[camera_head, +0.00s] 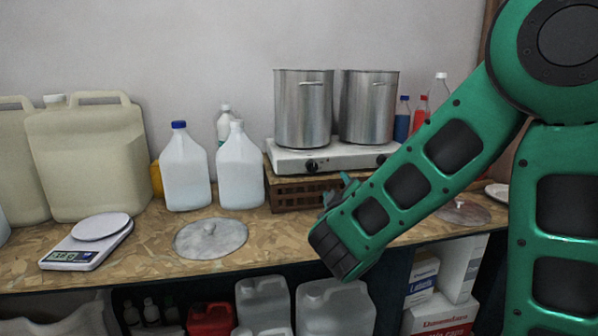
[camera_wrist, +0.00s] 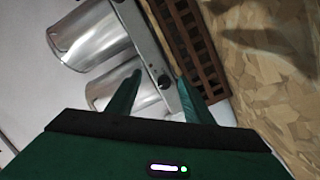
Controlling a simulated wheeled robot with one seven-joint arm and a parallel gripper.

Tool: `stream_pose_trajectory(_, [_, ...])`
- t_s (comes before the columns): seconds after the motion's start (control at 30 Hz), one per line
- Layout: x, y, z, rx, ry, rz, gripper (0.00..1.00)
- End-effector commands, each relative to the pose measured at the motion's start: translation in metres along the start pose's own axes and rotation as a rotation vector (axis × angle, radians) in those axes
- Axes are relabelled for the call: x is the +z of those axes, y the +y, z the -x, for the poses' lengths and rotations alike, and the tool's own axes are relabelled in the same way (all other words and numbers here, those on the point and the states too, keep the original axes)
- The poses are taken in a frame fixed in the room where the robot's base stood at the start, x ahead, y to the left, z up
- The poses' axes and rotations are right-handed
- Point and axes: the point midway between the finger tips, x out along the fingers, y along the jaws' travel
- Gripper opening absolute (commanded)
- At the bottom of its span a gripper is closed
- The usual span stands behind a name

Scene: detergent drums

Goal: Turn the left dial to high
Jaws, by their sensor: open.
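The left dial (camera_head: 311,166) is a dark knob on the front of the white two-burner hot plate (camera_head: 345,157). The right dial (camera_head: 381,160) sits farther along the same front. My gripper (camera_head: 338,188) is in front of the hot plate and crate, low and to the right of the left dial in the head view. In the wrist view my gripper (camera_wrist: 158,75) has its two green fingers apart. A dark dial (camera_wrist: 164,81), seemingly the left one, shows between them, nearer the right finger. I cannot tell the dial's setting or whether a finger touches it.
Two steel pots (camera_head: 303,108) stand on the hot plate, which rests on a brown slatted crate (camera_head: 292,194). White jugs (camera_head: 240,167), a round lid (camera_head: 210,238) and a scale (camera_head: 87,242) are to the left. The counter before the crate is partly clear.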

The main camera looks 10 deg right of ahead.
Motion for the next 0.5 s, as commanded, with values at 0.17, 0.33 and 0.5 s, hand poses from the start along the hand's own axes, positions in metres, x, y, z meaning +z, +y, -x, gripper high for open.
stream_pose_trajectory(0.17, [-0.036, -0.017, 0.003, -0.011, 0.106, 0.034, 0.47])
stream_pose_trajectory(0.33, [-0.045, -0.022, -0.01, -0.016, 0.118, 0.034, 0.47])
stream_pose_trajectory(0.5, [-0.051, -0.024, -0.038, -0.018, 0.119, 0.032, 0.47])
